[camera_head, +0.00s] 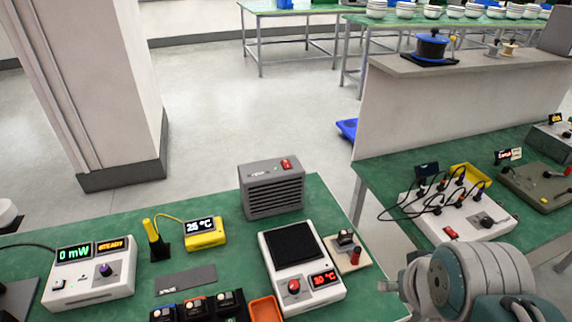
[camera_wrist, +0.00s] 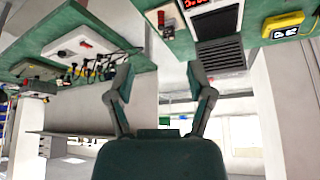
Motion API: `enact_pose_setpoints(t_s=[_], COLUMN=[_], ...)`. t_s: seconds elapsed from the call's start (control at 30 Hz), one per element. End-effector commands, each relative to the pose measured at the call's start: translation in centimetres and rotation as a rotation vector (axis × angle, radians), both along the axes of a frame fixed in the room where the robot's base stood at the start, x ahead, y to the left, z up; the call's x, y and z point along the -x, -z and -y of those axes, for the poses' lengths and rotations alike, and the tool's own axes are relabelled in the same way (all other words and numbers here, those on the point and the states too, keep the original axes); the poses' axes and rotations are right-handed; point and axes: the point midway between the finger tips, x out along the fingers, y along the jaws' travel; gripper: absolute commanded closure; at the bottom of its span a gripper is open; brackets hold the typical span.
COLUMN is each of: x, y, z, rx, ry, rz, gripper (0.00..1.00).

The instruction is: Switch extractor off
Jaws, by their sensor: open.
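The extractor is a grey box (camera_head: 272,195) with a slatted front, standing at the back edge of the green bench. A red rocker switch (camera_head: 286,164) sits on its top at the right; its position is too small to tell. In the wrist view, which is upside down, the extractor's dark slatted front (camera_wrist: 221,55) shows beyond the right finger, and its switch cannot be made out. My gripper (camera_wrist: 160,78) is open and empty, its two fingers wide apart and clear of the extractor. The gripper's fingers do not show in the head view.
A hotplate (camera_head: 303,265) reading red digits stands in front of the extractor, with a small board (camera_head: 347,252) beside it. A yellow thermometer (camera_head: 206,234) and a power meter (camera_head: 88,270) are to the left. A cabled white box (camera_head: 458,215) is on the right bench.

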Motion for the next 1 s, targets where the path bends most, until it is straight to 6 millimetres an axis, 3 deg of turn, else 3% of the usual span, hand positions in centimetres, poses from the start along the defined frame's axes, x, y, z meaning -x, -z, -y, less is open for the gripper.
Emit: enact_pose_setpoints(t_s=[0.1, 0.23, 0.27, 0.37, 0.67, 1.0], x=[0.0, -0.5, -0.9, -2.8, -11.1, -20.1], y=[0.0, -0.1, -0.1, -0.4, -1.1, -0.9], z=[0.0, 0.0, -0.1, -0.2, -1.2, -3.5], rx=[0.0, 0.001, 0.003, 0.007, 0.024, 0.022], ry=[0.0, -0.002, -0.003, -0.01, -0.045, -0.105], rz=[0.0, 0.008, 0.015, 0.047, 0.207, 0.393], gripper=[0.36, 0.94, 1.0, 1.0, 1.0, 1.0])
